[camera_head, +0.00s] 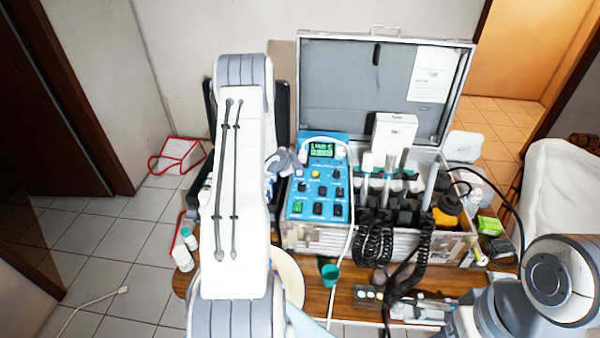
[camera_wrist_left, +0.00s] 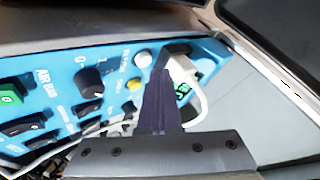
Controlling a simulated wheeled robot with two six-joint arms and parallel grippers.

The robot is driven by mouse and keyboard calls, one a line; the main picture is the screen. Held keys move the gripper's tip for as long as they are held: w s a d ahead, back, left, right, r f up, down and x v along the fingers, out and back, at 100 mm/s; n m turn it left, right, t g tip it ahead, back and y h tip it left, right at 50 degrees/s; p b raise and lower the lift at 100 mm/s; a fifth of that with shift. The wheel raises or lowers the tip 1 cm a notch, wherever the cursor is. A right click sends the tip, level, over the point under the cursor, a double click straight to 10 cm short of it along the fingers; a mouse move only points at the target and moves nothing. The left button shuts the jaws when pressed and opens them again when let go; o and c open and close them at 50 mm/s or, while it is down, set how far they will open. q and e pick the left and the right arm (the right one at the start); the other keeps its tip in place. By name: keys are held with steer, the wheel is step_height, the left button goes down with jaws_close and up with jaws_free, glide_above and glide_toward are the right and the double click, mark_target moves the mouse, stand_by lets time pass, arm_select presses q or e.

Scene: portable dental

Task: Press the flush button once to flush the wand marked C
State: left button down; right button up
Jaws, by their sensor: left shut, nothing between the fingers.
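The blue control panel (camera_head: 330,190) stands in the open case, with a lit green display (camera_head: 321,151). A yellow round button (camera_head: 315,174) sits below the display; it also shows in the left wrist view (camera_wrist_left: 134,85), near a white round knob (camera_wrist_left: 142,60). The panel's small labels are mostly unreadable, so I cannot tell which control is the flush button. Several wands (camera_head: 389,165) stand right of the panel; no letter C is readable. My left gripper (camera_head: 292,160) is shut and empty over the panel's upper left. In the wrist view its dark fingertips (camera_wrist_left: 160,72) overlap the panel's edge; contact is unclear. My right gripper is out of view.
The raised case lid (camera_head: 340,85) stands behind the panel. A white box (camera_head: 393,132) and black coiled cords (camera_head: 375,242) are to the right. A green cup (camera_head: 330,272) stands on the wooden table (camera_head: 312,300) in front. White bottles (camera_head: 183,257) stand at the left.

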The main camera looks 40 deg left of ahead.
arm_select(q)
steer(key=shift+f, duration=0.1)
stand_by(0.4)
steer(key=shift+f+b, duration=0.4)
steer(key=shift+f+b, duration=0.45)
stand_by(0.6)
steer(key=shift+r, duration=0.15)
steer(key=shift+r+p, duration=0.65)
steer(key=shift+r, duration=0.1)
step_height(320, 180, up, 5)
steer(key=p, duration=0.4)
steer(key=shift+s, duration=0.15)
